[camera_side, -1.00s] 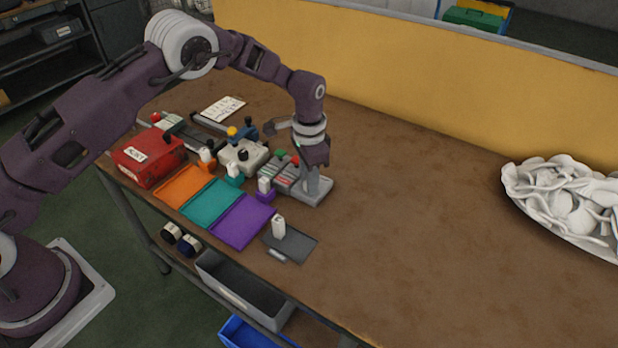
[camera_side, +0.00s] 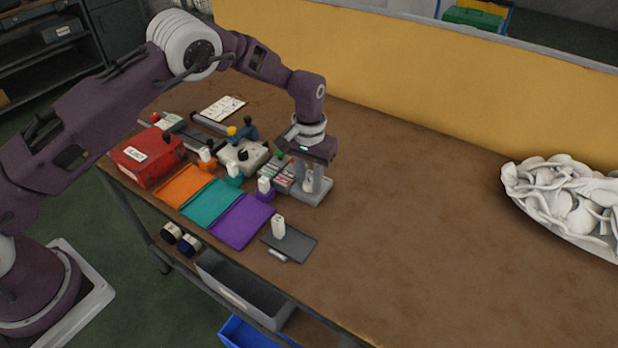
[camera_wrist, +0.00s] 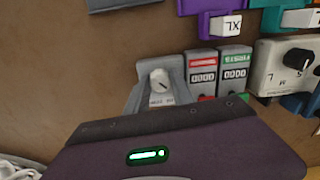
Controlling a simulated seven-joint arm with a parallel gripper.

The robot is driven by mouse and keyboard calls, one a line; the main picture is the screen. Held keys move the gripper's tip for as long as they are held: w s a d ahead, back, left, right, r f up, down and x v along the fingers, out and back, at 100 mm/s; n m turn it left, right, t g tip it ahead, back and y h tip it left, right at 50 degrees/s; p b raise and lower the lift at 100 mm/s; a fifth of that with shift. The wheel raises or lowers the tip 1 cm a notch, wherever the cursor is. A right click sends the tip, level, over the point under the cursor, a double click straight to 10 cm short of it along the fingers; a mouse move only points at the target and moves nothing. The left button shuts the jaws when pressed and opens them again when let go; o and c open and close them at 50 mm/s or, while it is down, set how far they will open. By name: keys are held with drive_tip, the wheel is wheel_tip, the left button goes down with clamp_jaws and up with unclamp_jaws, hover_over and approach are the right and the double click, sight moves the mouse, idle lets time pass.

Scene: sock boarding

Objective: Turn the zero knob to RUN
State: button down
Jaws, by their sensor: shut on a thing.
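The zero knob (camera_wrist: 160,79) is a small white knob with a dark line on it, pointing to the lower right in the wrist view. It sits on a grey base (camera_side: 322,193), with a small partly hidden label (camera_wrist: 161,101) just below it in the wrist view. My gripper (camera_side: 312,180) points down over this base, its grey fingers on both sides of the knob and shut on it. In the side view the knob (camera_side: 308,180) shows only in part between the fingers. The label's words are too small and covered to read surely.
A red-labelled counter (camera_wrist: 202,76) and a green-labelled counter (camera_wrist: 235,70) stand close beside the knob. Farther off are a white dial box (camera_wrist: 284,75), purple mat (camera_side: 240,222), teal mat (camera_side: 212,203), dark tray (camera_side: 297,246) and red box (camera_side: 140,165).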

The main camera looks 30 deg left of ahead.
idle(0.4)
drive_tip(key=c, duration=1.1)
unclamp_jaws()
